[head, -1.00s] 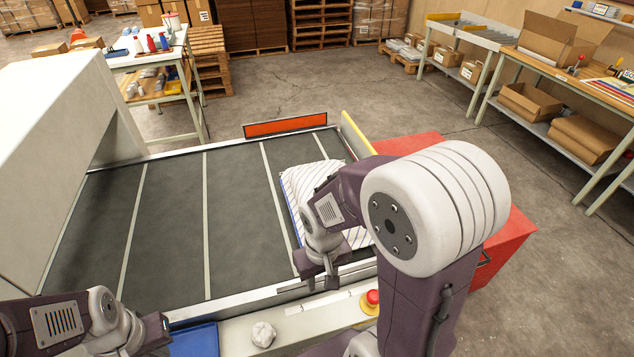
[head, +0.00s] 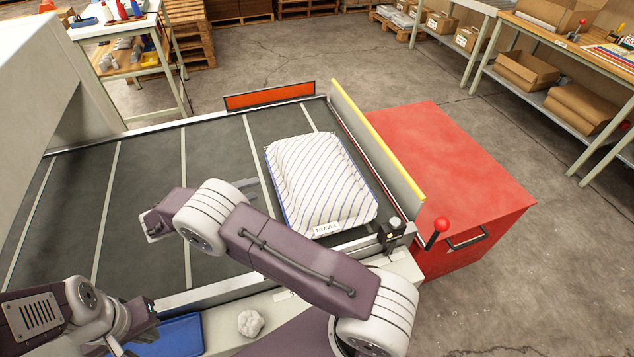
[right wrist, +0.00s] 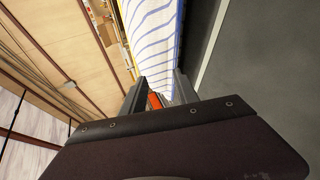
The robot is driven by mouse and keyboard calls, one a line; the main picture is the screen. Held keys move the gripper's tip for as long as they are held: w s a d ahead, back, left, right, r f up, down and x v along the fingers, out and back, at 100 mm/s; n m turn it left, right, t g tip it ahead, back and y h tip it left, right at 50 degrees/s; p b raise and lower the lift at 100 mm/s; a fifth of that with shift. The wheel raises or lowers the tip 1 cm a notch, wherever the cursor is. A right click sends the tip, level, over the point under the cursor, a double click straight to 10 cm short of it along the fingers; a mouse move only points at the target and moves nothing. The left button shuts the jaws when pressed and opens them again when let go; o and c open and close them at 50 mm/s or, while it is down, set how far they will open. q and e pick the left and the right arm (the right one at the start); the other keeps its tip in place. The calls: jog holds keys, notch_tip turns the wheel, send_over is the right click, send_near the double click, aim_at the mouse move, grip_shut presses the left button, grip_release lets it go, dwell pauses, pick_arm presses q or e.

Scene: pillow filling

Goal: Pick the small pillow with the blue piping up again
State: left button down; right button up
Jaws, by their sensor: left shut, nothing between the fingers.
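The small pillow (head: 318,180), white with dark blue stripes and blue piping, lies flat on the dark belt (head: 145,200). Its TRAVEL label is at the near edge. My right gripper (head: 246,186) is low over the belt just left of the pillow, mostly hidden behind my own arm. In the right wrist view its two fingers (right wrist: 160,88) stand apart, with the striped pillow (right wrist: 152,35) beyond them and nothing gripped. My left gripper (head: 118,346) is at the bottom left, shut and empty, partly cut off by the frame.
A yellow-topped barrier (head: 378,140) stands right of the pillow, with a red cabinet (head: 455,165) beyond. An orange panel (head: 270,95) edges the belt's far side. A white lump of filling (head: 250,323) and a blue tray (head: 175,338) are in front. The belt's left part is clear.

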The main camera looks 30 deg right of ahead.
aim_at(278, 186)
jog(key=d+f+b, duration=0.1)
jog(key=d+f, duration=0.1)
jog(key=w+d+f, duration=0.1)
jog(key=d+f, duration=0.1)
jog(key=d, duration=0.1)
jog(key=w+d+f+b, duration=0.1)
jog(key=d+f, duration=0.2)
jog(key=shift+w+d+b, duration=0.25)
jog(key=shift+b, duration=0.1)
jog(key=shift+w+d+f, duration=0.15)
jog(key=shift+d, duration=0.4)
jog(key=shift+c, duration=0.4)
grip_shut()
dwell(0.3)
dwell(0.5)
